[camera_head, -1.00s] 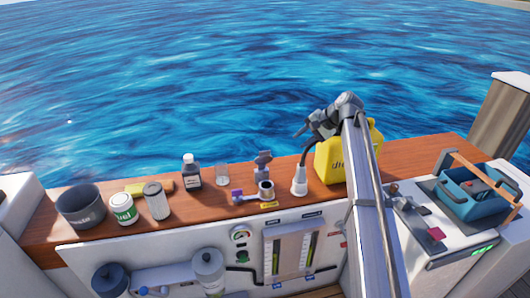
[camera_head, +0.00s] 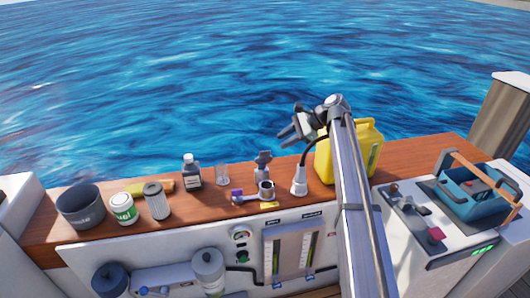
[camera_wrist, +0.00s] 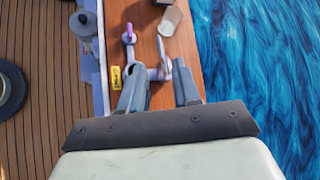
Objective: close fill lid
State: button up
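The fill lid (camera_head: 263,158) is a grey flap standing raised behind the round grey fill neck (camera_head: 266,188) on the wooden ledge. In the wrist view, the lid (camera_wrist: 178,65) shows just beyond the fingertips, towards the right finger. My gripper (camera_head: 289,132) is above the ledge, to the upper right of the lid and apart from it. In the wrist view, my gripper (camera_wrist: 158,80) has its two fingers spread with nothing between them.
A white nozzle (camera_head: 299,186) with a black hose and a yellow jug (camera_head: 330,160) stand right of the fill neck. A purple-tipped part (camera_head: 237,195) lies left of it. A clear cup (camera_head: 222,175) and dark bottle (camera_head: 191,173) stand further left. Water lies behind the ledge.

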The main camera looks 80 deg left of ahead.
aim_at(265, 152)
jog(key=x, duration=0.9)
jog(key=shift+s+f, duration=0.2)
jog(key=shift+f, duration=0.05)
jog(key=shift+c, duration=0.4)
grip_shut()
dwell(0.7)
